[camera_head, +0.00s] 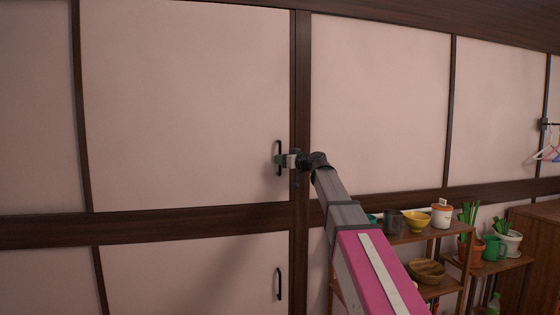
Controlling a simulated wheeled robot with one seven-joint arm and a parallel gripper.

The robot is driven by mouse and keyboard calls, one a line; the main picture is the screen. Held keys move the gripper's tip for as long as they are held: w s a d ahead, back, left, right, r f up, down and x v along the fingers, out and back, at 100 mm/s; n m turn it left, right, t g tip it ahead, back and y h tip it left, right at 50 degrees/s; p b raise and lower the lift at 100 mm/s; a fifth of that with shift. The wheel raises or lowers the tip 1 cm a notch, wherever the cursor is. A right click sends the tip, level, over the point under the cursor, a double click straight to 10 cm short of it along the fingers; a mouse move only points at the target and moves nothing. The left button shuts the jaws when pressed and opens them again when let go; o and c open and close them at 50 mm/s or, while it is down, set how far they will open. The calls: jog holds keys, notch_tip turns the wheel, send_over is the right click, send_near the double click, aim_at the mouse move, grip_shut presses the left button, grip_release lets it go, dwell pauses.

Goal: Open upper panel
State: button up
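The upper panel (185,100) is a large pale panel with a dark wooden frame, and it looks closed. Its dark vertical handle (279,148) is near the panel's right edge. My gripper (281,160) is at the handle, with its fingers at the handle's middle to lower part. The gripper is small in this view, and I cannot tell whether its fingers are shut on the handle or just around it. My arm reaches up to it from the lower right.
A lower panel (200,275) with its own dark handle (278,284) lies below. At the right, a wooden shelf (440,290) holds a yellow bowl (416,222), a white pot (441,213) and a wooden bowl (427,271). Potted plants (508,240) stand further right.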

jog(key=shift+w+a, duration=0.45)
jog(key=shift+a, duration=0.15)
